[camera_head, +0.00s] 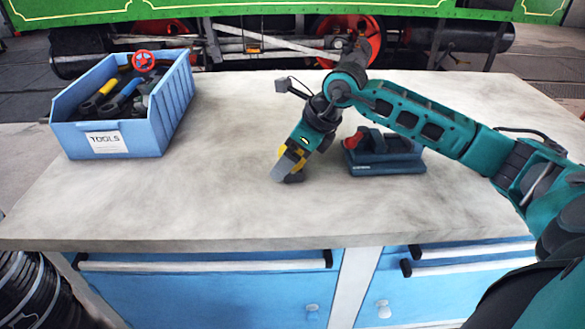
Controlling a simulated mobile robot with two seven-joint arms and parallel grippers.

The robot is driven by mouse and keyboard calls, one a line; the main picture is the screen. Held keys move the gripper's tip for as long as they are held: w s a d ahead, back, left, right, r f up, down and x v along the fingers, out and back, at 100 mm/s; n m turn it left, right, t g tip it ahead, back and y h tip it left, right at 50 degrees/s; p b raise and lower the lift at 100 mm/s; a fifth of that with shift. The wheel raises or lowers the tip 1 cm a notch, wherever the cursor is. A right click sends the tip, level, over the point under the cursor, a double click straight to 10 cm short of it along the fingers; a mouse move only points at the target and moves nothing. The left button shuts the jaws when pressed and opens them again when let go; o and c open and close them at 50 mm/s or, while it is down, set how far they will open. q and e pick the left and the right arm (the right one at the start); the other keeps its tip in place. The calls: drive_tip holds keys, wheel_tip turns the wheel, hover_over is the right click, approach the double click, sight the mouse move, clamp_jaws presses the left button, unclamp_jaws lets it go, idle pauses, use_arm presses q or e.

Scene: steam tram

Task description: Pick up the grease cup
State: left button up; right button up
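My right gripper (288,177) reaches down to the worktop near its middle. It shows yellow patches, a grey finger and a dark part beside it, and its tip is at or just above the surface. Whether its fingers are open, shut or around something is too small to tell. I cannot clearly make out a grease cup; one may be hidden by the gripper. My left gripper is out of view.
The worktop (200,205) is mostly clear in front and left. A blue tool bin (125,135) with several tools and a red valve wheel (144,61) stands at the left. A dark blue device (390,160) with a red knob sits right of the gripper. The tram stands behind.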

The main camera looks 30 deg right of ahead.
drive_tip(key=shift+w+a+f, duration=0.1)
drive_tip(key=shift+w+f, duration=0.05)
drive_tip(key=shift+f, duration=0.15)
drive_tip(key=shift+c, duration=0.3)
drive_tip(key=shift+r, duration=0.1)
drive_tip(key=c, duration=1.3)
drive_tip(key=shift+r, duration=0.1)
